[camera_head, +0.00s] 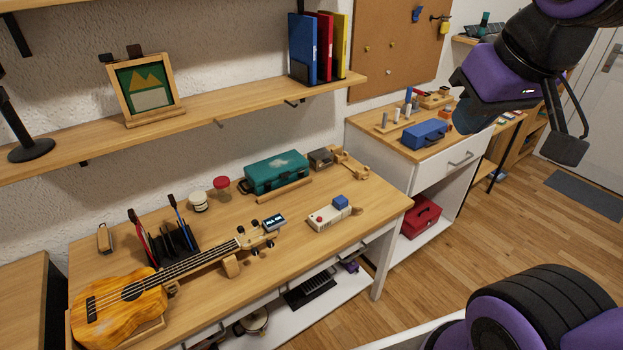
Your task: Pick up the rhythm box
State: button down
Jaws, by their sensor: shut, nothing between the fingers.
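A small cream-white box (328,216) with a red button lies flat near the right front part of the wooden workbench; it looks most like the rhythm box, though no label is readable. My gripper (569,150) is at the upper right, in the air, far right of the box and nearer to the camera. It is shut and empty. Its fingers show only from the side.
A ukulele (125,295) lies along the workbench (210,238) at left. A small dark display device (273,223) is left of the white box, and a teal case (276,172) stands behind. A blue toolbox (425,133) is on the cabinet. Floor is free at right.

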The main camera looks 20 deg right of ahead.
aim_at(330, 215)
jog(key=l+u, duration=0.4)
jog(key=l, duration=0.15)
jog(key=l+u, duration=0.35)
jog(key=l, duration=0.2)
jog(key=k+l+u, duration=0.1)
jog(key=l+u, duration=0.3)
jog(key=l, duration=0.15)
